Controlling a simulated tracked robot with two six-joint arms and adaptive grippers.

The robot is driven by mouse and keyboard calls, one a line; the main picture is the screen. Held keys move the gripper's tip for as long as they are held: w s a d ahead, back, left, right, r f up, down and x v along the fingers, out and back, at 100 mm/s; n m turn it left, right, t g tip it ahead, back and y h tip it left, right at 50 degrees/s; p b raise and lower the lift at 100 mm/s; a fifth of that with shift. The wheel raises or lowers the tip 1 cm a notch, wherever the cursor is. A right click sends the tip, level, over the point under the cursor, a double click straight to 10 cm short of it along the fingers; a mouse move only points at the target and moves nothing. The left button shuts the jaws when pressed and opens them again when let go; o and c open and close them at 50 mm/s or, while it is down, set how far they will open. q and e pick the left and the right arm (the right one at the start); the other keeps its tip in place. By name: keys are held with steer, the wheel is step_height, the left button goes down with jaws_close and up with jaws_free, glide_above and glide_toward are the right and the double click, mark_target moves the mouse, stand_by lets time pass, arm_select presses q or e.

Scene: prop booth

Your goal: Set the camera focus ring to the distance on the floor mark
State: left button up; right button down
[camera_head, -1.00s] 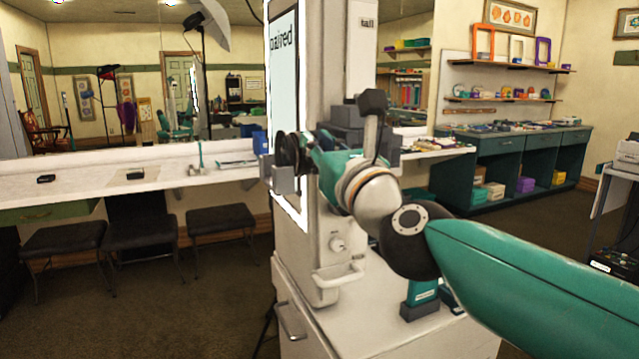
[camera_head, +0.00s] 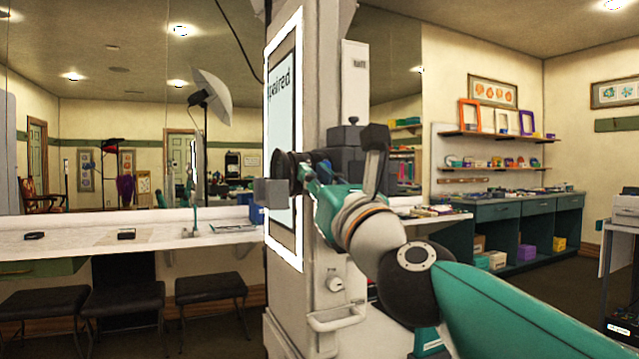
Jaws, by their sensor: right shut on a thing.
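My right gripper (camera_head: 284,186) is at the front of the white booth column, seen from behind along its teal and white arm. It is shut on the black focus ring (camera_head: 283,165) of the lens, with a grey finger block showing at the lower left of the ring. The dark grey camera body (camera_head: 346,137) sits behind, partly covered by my wrist. The ring's distance scale cannot be read from here. The floor mark is not in view. My left gripper is not in view.
The white booth column (camera_head: 312,110) with its bright screen (camera_head: 283,225) stands close around the gripper. A white counter (camera_head: 180,236) with dark stools (camera_head: 210,287) lies left.

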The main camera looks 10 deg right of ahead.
steer(key=shift+w+a+f, duration=0.1)
steer(key=shift+w+f, duration=0.05)
steer(key=shift+f, duration=0.3)
steer(key=c, duration=1.1)
jaws_free()
steer(key=shift+r, duration=0.15)
steer(key=v, duration=1.2)
